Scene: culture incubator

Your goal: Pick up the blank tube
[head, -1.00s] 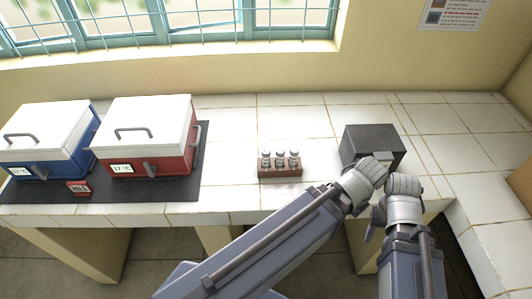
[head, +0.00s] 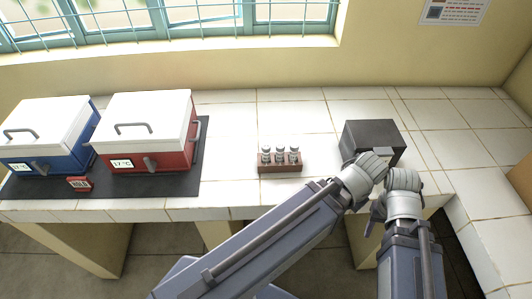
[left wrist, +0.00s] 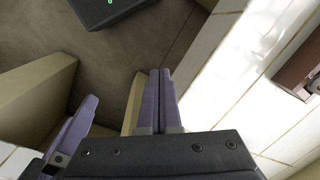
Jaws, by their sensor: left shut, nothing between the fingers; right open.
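Three small tubes with pale caps (head: 280,154) stand upright in a brown rack (head: 280,168) on the tiled bench. Their labels are too small to tell which one is blank. The corner of the rack also shows at the right edge of the left wrist view (left wrist: 299,68). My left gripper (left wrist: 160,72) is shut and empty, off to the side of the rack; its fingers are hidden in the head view. My right gripper (head: 371,224) is open and empty at the bench's front edge, to the right of the rack and apart from it.
A dark grey box (head: 372,134) stands behind my wrists. A blue incubator (head: 45,140) and a red incubator (head: 148,135) with white lids stand on a black mat (head: 120,185) at left, with a small red sign (head: 79,184). The bench around the rack is clear.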

